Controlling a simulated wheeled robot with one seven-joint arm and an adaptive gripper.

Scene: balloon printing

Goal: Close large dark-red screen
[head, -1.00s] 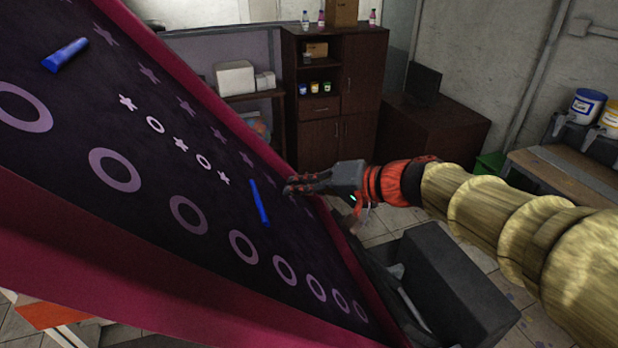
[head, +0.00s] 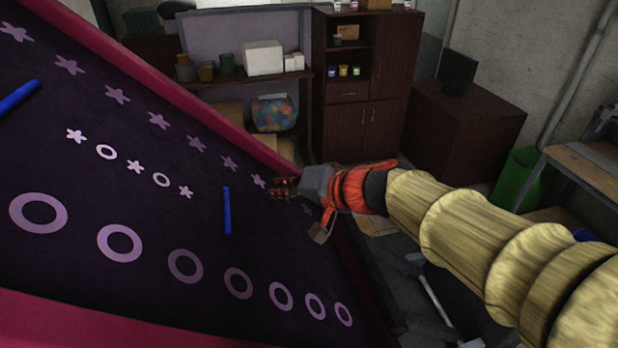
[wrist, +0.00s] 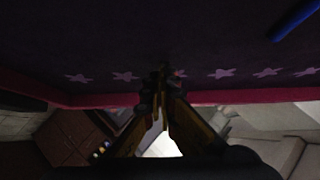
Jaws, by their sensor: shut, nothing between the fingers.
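The large dark-red screen (head: 70,302) fills the left of the head view, tilted, with a dark mesh printed with pale rings and stars. Its red frame edge runs diagonally toward my gripper. My gripper (head: 276,188) is shut and empty at the mesh near the frame's far right edge; whether it touches cannot be told. In the wrist view the fingertips (wrist: 161,75) are together in front of the mesh near the row of stars, with the red frame (wrist: 215,97) behind them.
Two blue bars lie on the mesh, one near its middle (head: 227,211) and one at the left (head: 18,97). A dark cabinet (head: 345,130), a shelf with a white box (head: 263,58) and a green bin (head: 519,178) stand behind. A wooden table (head: 590,165) is at right.

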